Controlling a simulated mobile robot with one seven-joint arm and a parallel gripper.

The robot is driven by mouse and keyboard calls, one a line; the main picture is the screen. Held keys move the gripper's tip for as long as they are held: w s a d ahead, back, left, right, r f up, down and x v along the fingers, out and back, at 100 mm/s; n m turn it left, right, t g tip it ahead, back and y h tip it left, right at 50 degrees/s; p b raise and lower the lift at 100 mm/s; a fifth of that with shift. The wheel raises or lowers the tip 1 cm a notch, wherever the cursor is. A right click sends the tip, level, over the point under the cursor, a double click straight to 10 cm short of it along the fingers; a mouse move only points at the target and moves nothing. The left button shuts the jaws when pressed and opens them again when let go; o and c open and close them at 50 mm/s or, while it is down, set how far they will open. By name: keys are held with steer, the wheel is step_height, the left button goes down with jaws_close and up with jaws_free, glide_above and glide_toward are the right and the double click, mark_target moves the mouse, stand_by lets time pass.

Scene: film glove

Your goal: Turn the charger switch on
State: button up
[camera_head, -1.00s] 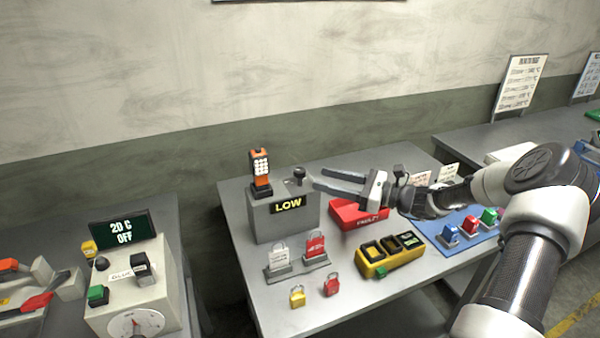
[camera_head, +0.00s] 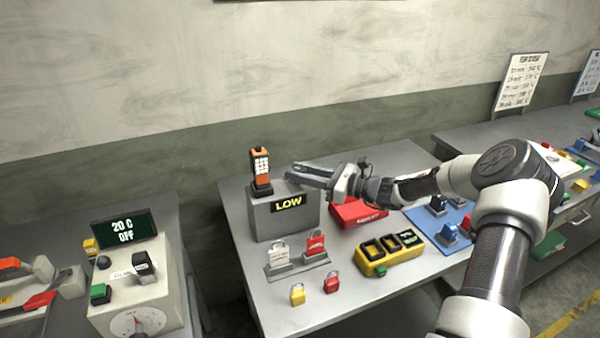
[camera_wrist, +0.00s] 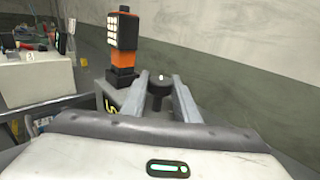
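A grey box (camera_head: 268,222) with a yellow "LOW" display (camera_head: 288,203) stands at the back left of the middle table. An orange and black handset (camera_head: 260,167) stands upright on its top, and it shows in the wrist view (camera_wrist: 124,45). Beside the handset is a black knob (camera_wrist: 159,88), which I take for the switch. My gripper (camera_head: 290,172) is at the knob, above the box top. In the head view the fingers hide the knob.
A red box (camera_head: 350,213) sits under my arm. A yellow tray (camera_head: 392,262) with dark slots, padlocks on a stand (camera_head: 290,266) and two loose padlocks lie in front. Another box with a "20 C OFF" screen (camera_head: 124,228) stands on the left table.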

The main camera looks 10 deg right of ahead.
steer(key=c, duration=0.4)
steer(key=shift+o, duration=0.2)
